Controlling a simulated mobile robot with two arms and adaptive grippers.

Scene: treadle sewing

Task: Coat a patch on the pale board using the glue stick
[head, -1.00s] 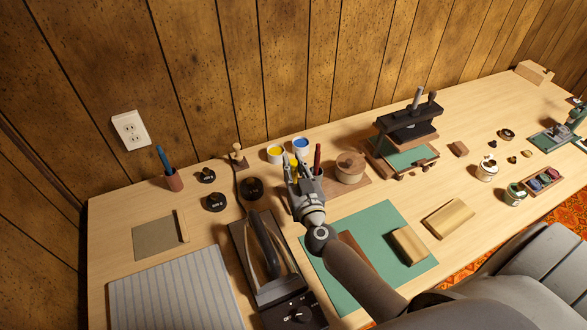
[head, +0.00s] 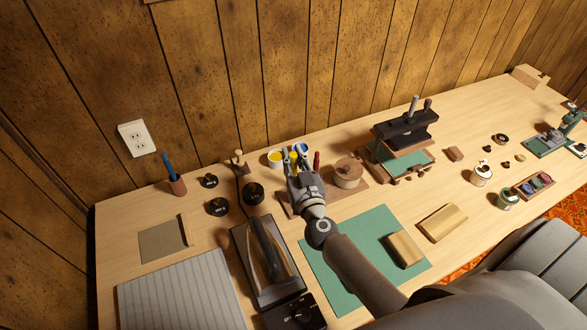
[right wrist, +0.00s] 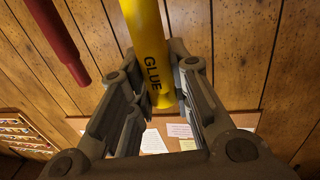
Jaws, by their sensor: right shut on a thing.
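The yellow glue stick (right wrist: 150,45), lettered GLUE, stands between the fingers of my right gripper (head: 297,160) in the right wrist view. The fingers are shut on it. In the head view this gripper is over the back of the table, in front of the paint tins, and mostly hides the glue stick. A pale wooden piece (head: 405,249) lies on the green mat (head: 370,225), and another pale piece (head: 442,222) lies just right of the mat. I cannot tell which is the pale board. My left gripper is not in view.
A yellow tin (head: 275,158) and a dark red stick (head: 317,160) are close to the gripper. A round wooden-lidded pot (head: 348,173) and a black press (head: 404,130) stand to the right. An iron (head: 265,253) on its stand lies left of the mat.

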